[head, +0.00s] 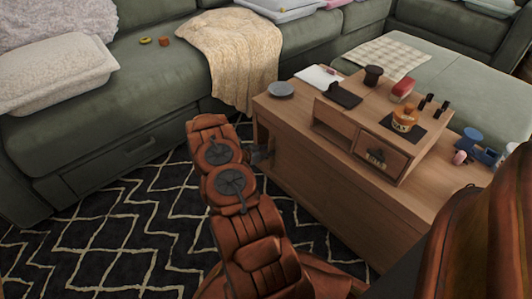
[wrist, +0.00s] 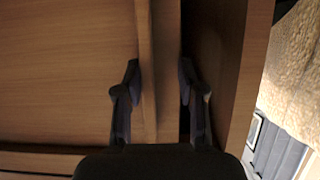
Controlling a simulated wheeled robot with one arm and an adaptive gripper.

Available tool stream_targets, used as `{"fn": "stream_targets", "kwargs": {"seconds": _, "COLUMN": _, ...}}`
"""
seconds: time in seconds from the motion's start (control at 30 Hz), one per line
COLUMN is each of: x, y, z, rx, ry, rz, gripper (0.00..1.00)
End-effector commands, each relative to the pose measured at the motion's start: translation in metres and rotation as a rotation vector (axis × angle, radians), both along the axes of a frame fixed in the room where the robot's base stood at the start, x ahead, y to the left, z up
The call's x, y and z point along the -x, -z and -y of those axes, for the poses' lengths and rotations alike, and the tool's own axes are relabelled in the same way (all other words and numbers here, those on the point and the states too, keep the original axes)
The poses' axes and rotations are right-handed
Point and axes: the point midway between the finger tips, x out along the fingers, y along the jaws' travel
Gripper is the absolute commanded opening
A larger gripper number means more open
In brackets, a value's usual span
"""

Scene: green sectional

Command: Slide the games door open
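The games door appears to be the long wooden panel (head: 318,197) on the near side of the coffee table; no label on it is readable. My gripper (head: 262,156) is at the left end of this side, partly hidden by my arm. In the wrist view, my gripper's fingers (wrist: 159,80) stand apart on either side of an upright wooden edge (wrist: 162,45). A wide wooden panel (wrist: 65,70) lies left of it. A dark gap (wrist: 205,40) lies right of it, before another wooden board (wrist: 248,60). I cannot tell whether the fingers press on the edge.
The tabletop holds a grey dish (head: 281,89), a dark mug (head: 373,75), an orange jar (head: 405,118) and other small things. The green sofa (head: 110,140) with a beige throw (head: 232,50) stands behind. Patterned rug (head: 130,230) lies open to the left.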

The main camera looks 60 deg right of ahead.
Motion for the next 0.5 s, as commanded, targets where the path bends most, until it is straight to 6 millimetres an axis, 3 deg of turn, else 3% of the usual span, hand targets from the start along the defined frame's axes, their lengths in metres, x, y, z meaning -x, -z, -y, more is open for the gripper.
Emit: {"fn": "stream_targets", "kwargs": {"seconds": 0.5, "x": -0.0042, "y": -0.0041, "z": -0.0076, "rx": 0.0, "ry": -0.004, "rz": -0.001, "gripper": 0.38}}
